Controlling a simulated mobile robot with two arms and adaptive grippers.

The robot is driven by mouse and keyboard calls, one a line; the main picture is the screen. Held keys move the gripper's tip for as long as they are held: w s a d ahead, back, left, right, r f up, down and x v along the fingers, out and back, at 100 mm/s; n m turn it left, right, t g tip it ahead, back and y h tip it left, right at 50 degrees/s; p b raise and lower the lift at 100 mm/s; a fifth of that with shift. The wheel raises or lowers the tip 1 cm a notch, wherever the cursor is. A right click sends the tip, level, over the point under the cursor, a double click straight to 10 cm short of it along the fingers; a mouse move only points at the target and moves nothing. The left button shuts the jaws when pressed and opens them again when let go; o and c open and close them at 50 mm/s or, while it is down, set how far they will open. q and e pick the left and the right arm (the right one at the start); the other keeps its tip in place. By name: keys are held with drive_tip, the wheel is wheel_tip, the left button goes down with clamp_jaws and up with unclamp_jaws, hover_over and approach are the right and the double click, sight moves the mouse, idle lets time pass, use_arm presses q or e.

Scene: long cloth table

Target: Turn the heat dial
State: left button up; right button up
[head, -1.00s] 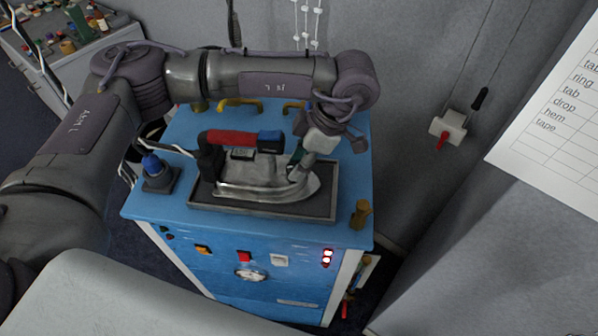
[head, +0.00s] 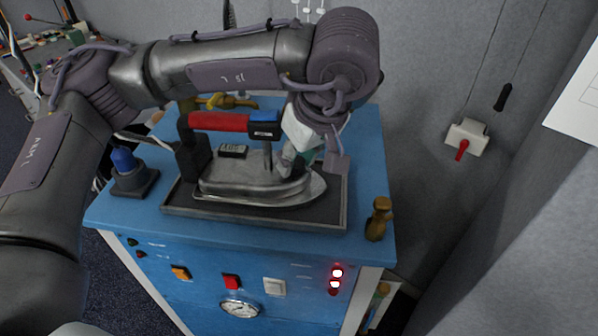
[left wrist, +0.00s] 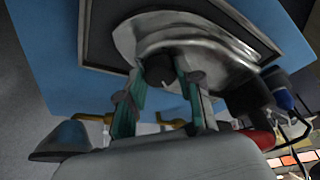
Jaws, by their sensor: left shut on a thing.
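A steam iron with a silver body (head: 250,178), a red handle (head: 218,121) and a blue-and-black front grip stands on a dark tray (head: 190,207) on the blue cabinet. My left gripper (head: 297,163) reaches down beside the iron's nose end. In the left wrist view, its teal fingers (left wrist: 160,72) are shut on a dark round knob (left wrist: 160,69) against the iron's silver body (left wrist: 205,42); it appears to be the heat dial. The head view hides the knob behind the gripper, and its markings cannot be read. My right gripper is not in view.
A blue cone-topped piece (head: 123,160) stands left of the tray, and a brown peg (head: 378,219) stands at the cabinet's right corner. The cabinet front carries switches, a gauge (head: 240,307) and lit red lamps (head: 336,279). A white wall box (head: 467,138) hangs at right.

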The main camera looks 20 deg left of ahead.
use_arm(q)
drive_tip(key=shift+m+t+h+b, duration=0.3)
drive_tip(key=shift+m+h+b, duration=0.2)
drive_tip(key=shift+m+b, duration=0.7)
clamp_jaws()
drive_tip(key=o, duration=1.2)
unclamp_jaws()
drive_tip(key=shift+s, duration=0.1)
drive_tip(key=shift+c, duration=0.2)
drive_tip(key=shift+r, duration=0.1)
drive_tip(key=v, duration=1.2)
